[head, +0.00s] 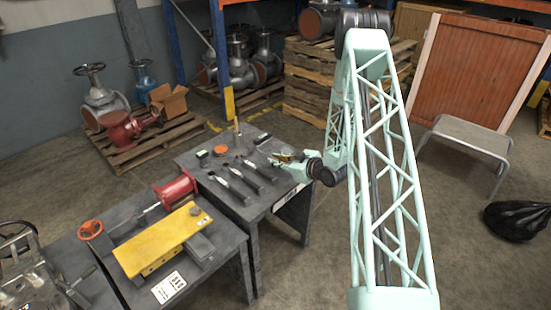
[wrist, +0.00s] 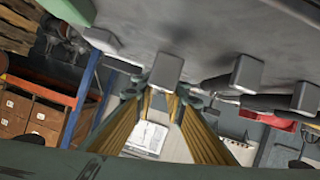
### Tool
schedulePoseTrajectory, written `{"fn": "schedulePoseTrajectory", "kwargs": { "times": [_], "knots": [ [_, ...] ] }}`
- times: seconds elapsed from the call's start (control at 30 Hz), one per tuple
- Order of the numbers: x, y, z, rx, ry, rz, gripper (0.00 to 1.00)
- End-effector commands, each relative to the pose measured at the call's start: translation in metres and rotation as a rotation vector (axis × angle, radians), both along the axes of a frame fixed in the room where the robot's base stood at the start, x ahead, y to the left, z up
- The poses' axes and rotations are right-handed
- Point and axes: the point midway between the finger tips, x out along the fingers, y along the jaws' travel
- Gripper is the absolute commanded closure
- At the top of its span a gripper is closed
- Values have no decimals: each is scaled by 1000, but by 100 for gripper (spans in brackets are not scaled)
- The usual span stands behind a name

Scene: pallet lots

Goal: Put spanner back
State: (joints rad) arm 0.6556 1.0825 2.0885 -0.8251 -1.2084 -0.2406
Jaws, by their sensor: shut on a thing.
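My gripper (head: 281,157) is at the right edge of the dark grey table (head: 198,158) in the head view. In the wrist view its two yellowish fingers (wrist: 166,97) converge in the middle, below a grey block (wrist: 167,70). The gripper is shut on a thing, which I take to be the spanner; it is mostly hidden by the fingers. Several dark holders with silvery spanners lie in a row on the table, such as the left one (head: 230,187) and the middle one (head: 248,177). Grey blocks and dark spanner-like shapes also show in the wrist view, which looks upside down.
An orange disc (head: 220,150), a small black item (head: 203,158) and an upright post (head: 237,138) stand on the same table. A nearer bench (head: 217,262) carries a yellow plate (head: 163,240) and red vise. A stool (head: 470,137) stands at right.

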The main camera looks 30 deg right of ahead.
Motion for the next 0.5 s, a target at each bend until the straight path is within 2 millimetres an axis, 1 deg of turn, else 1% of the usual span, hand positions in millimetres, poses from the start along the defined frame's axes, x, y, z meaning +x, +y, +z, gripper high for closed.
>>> {"fn": "schedulePoseTrajectory", "kwargs": {
  "times": [0.2, 0.5],
  "knots": [
    [0, 0, -11, 0, 0, 0, 100],
    [0, 0, -14, -1, -1, 0, 100]
  ]
}}
